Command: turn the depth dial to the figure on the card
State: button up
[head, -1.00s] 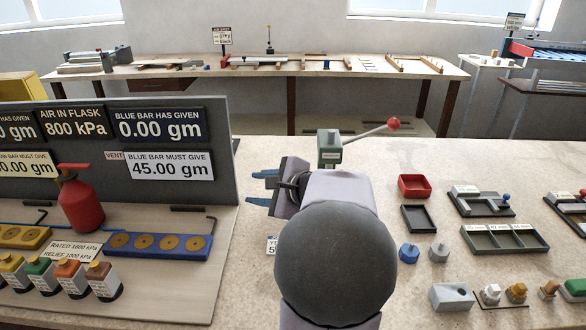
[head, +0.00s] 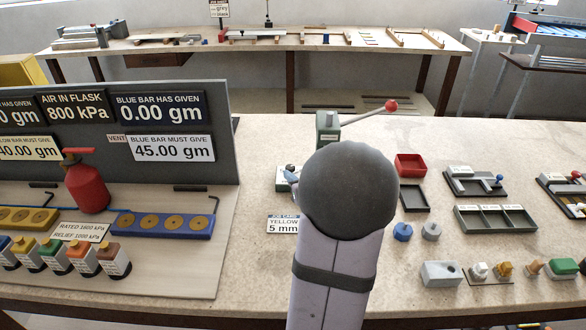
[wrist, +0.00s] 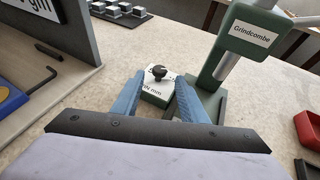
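The depth dial is a dark round knob (wrist: 158,71) on a small white block (wrist: 156,92) whose label ends in "mm". In the head view the block (head: 284,184) sits left of the green press, partly hidden by my arm. My gripper (wrist: 160,78) is open, its two blue fingers pointing toward the block, with the knob showing between the tips. I cannot tell how far the tips are from the knob; nothing is held. In the head view my arm hides most of the gripper. The job card (head: 283,224) reads "YELLOW 5 mm".
The green press (head: 327,127) marked "Grindcombe" stands close to the right finger, its red-knobbed lever (head: 390,106) reaching right. A grey display panel (head: 223,150) stands to the left. A red tray (head: 411,165) and a black tray (head: 415,198) lie right of my arm.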

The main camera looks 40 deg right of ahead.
aim_at(291, 167)
jog(key=shift+p+x, duration=0.35)
jog(key=shift+x, duration=2.45)
jog(key=shift+a, duration=0.1)
jog(key=c, duration=1)
